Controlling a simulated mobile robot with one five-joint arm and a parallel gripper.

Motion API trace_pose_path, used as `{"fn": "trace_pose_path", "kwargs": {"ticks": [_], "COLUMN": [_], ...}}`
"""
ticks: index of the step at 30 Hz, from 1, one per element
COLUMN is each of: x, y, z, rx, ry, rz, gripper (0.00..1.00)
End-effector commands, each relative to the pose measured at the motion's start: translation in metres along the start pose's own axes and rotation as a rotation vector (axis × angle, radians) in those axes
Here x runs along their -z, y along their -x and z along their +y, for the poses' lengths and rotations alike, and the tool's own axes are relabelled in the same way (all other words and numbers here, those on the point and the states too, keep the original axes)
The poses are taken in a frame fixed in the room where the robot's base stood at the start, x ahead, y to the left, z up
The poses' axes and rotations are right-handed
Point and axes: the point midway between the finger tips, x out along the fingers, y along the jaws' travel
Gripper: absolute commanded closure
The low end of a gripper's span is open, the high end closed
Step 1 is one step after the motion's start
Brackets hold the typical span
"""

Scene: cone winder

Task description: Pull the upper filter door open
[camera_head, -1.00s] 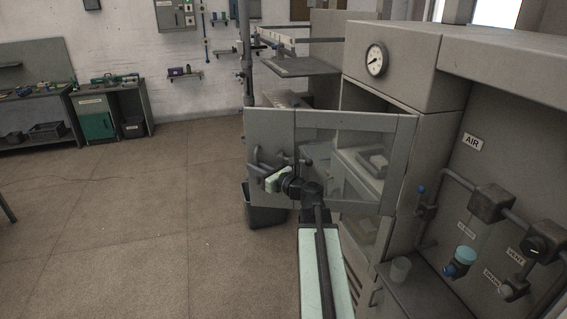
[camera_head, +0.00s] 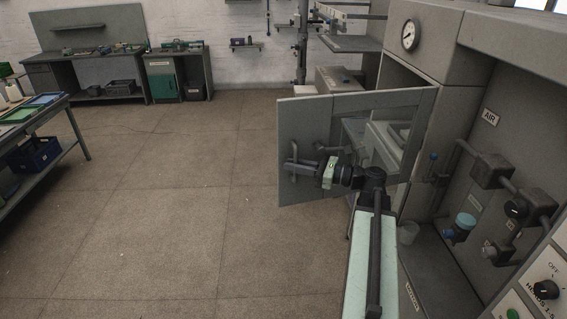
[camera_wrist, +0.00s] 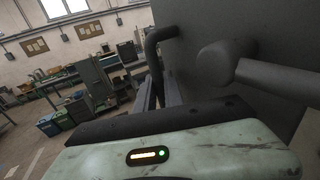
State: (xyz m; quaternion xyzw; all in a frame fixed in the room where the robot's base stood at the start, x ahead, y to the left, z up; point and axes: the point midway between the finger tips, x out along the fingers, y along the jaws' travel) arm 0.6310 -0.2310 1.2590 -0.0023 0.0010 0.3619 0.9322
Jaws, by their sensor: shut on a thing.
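The upper filter door (camera_head: 304,117) is a grey panel with a window, standing swung out from the cabinet front in the head view. Its bar handle (camera_head: 293,165) is on the outer panel near the free edge. My gripper (camera_head: 314,173) is at the handle, shut on it. In the wrist view the dark handle (camera_wrist: 154,50) rises from between my fingers (camera_wrist: 158,96), and the door face (camera_wrist: 285,28) fills the upper right. The exact finger contact is hard to see. A thick round-ended bar (camera_wrist: 225,65) also shows there, close to my gripper.
The grey cabinet (camera_head: 440,70) with a round gauge (camera_head: 410,35) stands behind the door. A bench (camera_head: 45,165) stands at far left. The floor left of the door is clear.

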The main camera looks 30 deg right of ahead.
Motion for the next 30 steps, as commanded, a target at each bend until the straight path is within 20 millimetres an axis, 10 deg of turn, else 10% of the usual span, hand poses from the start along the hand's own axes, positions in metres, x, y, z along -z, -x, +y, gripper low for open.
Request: {"fn": "trace_pose_path", "kwargs": {"ticks": [14, 16, 24, 30], "x": [0.001, 0.001, 0.0, 0.0], "y": [0.0, 0.0, -0.001, 0.027], "z": [0.0, 0.001, 0.002, 0.001], "rx": [-0.005, -0.007, -0.012, -0.008], "ry": [0.001, 0.001, 0.001, 0.001], "rz": [0.002, 0.002, 0.001, 0.001], "gripper": [1.0, 0.79, 0.79, 0.79]}}
